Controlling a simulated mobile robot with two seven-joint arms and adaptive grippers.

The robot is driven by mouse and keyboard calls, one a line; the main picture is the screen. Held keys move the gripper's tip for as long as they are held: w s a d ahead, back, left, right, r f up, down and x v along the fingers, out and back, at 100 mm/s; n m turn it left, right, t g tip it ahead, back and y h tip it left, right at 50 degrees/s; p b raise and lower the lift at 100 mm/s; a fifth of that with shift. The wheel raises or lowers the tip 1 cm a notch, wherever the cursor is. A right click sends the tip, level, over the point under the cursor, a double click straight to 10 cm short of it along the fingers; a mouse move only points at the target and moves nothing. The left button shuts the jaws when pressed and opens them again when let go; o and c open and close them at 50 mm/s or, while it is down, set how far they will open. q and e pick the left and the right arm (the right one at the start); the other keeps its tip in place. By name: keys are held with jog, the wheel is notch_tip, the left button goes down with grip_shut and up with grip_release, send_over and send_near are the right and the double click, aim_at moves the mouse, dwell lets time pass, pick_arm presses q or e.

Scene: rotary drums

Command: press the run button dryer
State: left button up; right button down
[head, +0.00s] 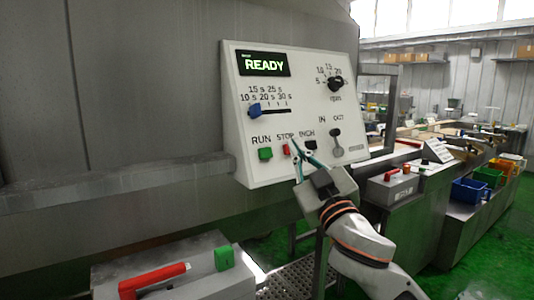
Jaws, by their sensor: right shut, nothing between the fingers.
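The dryer's white sloped control panel (290,185) faces me, with a display (263,65) reading READY. The green RUN button (265,154) is at its lower left, fully visible. The red STOP button (286,150) is right of it, partly beside a finger, and the black INCH button (311,144) is further right. My right gripper (297,145) is shut and empty, its teal fingers pointing up in front of the panel between STOP and INCH, to the right of RUN. I cannot tell whether the fingertips touch the panel. My left gripper is not in view.
The panel also has a blue slider (254,111), a black rotary knob (335,84) and an IN/OUT lever (336,142). A grey rail (120,181) runs left of it. Below is a grey box with a red handle (152,282) and green block (224,258). Benches with bins stand right.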

aim_at(273, 154)
jog(key=shift+r, duration=0.1)
dwell(0.3)
jog(key=w+a+f+b, duration=0.1)
jog(key=w, duration=0.1)
jog(key=w+a+f+b, duration=0.1)
jog(key=w+a+b, duration=0.1)
jog(key=w+a+f+b, duration=0.1)
jog(key=w+a+b, duration=0.1)
jog(key=shift+w, duration=0.35)
dwell(0.3)
dwell(0.6)
jog(key=shift+w, duration=0.1)
dwell(0.5)
jog(key=shift+w+a+f, duration=0.15)
jog(key=shift+w+a, duration=0.05)
jog(key=shift+w, duration=0.05)
